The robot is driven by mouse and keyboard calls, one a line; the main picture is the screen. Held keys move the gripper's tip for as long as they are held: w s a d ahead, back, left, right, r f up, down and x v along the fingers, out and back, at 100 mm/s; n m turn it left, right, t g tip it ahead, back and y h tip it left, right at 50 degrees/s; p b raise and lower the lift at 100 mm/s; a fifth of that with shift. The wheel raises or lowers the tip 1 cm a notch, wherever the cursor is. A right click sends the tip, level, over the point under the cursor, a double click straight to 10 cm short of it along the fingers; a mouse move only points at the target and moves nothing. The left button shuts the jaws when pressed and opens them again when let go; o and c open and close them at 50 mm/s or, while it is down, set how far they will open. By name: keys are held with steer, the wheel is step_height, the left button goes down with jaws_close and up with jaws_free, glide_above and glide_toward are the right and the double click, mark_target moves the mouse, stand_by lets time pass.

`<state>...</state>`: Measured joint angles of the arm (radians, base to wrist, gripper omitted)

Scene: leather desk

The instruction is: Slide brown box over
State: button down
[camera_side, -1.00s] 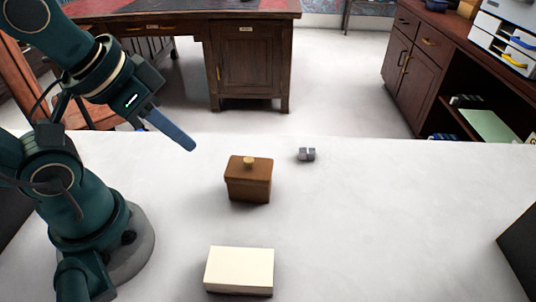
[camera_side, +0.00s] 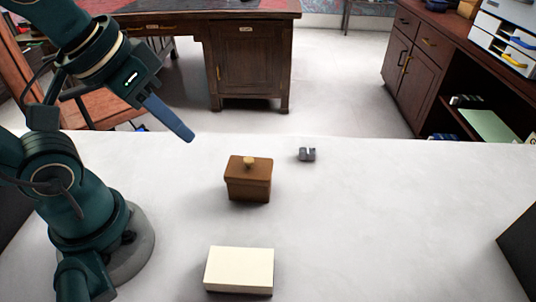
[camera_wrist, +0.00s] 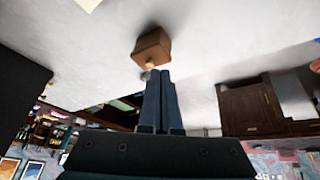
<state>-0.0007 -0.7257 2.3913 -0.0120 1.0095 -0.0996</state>
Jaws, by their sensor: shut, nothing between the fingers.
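The brown box (camera_side: 248,185) stands upright on the white tabletop, near the middle of the side view. It has a lid with a round brass-coloured knob (camera_side: 249,162). My gripper (camera_side: 190,138) is shut and empty, in the air to the upper left of the box and apart from it. In the wrist view the brown box (camera_wrist: 152,46) shows beyond the tips of my shut blue fingers (camera_wrist: 161,76).
A cream block (camera_side: 239,268) lies in front of the box. A small grey notched piece (camera_side: 307,154) sits behind it to the right. A dark object (camera_side: 520,245) stands at the right edge. The tabletop right of the box is clear.

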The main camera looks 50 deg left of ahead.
steer(key=w+r+n+g, duration=0.2)
steer(key=w+r+n, duration=0.1)
steer(key=w+r, duration=0.25)
steer(key=n+g, duration=0.2)
glide_above(243, 159)
steer(key=a, duration=0.2)
steer(key=f, duration=0.2)
steer(key=w+a+f+n+g+h, duration=0.25)
steer(key=w+a+f, duration=0.3)
steer(key=f, duration=0.45)
steer(key=shift+n+g+y, duration=0.25)
steer(key=shift+g, duration=0.2)
steer(key=x, duration=0.9)
steer(key=shift+w+d+f, duration=0.1)
steer(key=shift+w+d, duration=0.1)
steer(key=shift+w, duration=0.15)
steer(key=shift+s+d+f, duration=0.5)
steer(key=shift+d, duration=0.05)
steer(key=shift+s+d, duration=0.95)
